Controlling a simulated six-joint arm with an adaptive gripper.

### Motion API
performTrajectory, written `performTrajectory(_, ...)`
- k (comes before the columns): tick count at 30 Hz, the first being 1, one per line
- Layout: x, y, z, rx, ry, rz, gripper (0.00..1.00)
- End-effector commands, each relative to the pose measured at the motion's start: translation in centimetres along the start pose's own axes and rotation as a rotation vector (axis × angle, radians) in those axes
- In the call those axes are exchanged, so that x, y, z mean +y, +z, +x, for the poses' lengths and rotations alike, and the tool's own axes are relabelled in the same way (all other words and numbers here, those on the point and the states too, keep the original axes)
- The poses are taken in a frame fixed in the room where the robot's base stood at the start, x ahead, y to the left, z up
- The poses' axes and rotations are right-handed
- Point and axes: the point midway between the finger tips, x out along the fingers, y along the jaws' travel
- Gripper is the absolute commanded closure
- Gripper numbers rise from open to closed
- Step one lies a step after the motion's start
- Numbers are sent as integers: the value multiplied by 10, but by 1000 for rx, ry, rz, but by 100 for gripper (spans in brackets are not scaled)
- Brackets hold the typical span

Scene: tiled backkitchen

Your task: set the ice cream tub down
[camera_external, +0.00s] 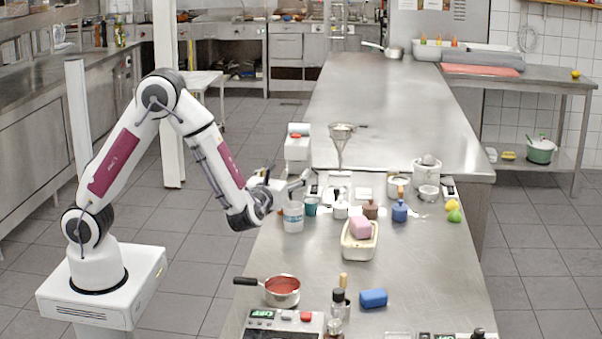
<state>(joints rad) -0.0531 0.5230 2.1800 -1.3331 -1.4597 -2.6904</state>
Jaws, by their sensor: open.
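A white tub with blue print (293,218), which looks like the ice cream tub, stands upright on the steel worktop near its left edge. My gripper (292,190) is open just above the tub, reaching in from the left. It looks empty. The picture is too small to tell whether a fingertip touches the tub's rim.
A teal cup (311,206) stands close to the tub's right. A white dispenser (297,150) stands behind, and a cream dish (359,240) with a pink block lies to the right. A red-filled saucepan (282,291) is in front. Worktop between tub and saucepan is clear.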

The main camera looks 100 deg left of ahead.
Motion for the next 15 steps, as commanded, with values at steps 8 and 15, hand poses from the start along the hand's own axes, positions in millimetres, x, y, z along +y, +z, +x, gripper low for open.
performTrajectory(8, 0, -38, 2, 0, 1, 14, 31)
performTrajectory(15, 0, -48, 2, -1, 0, 12, 31)
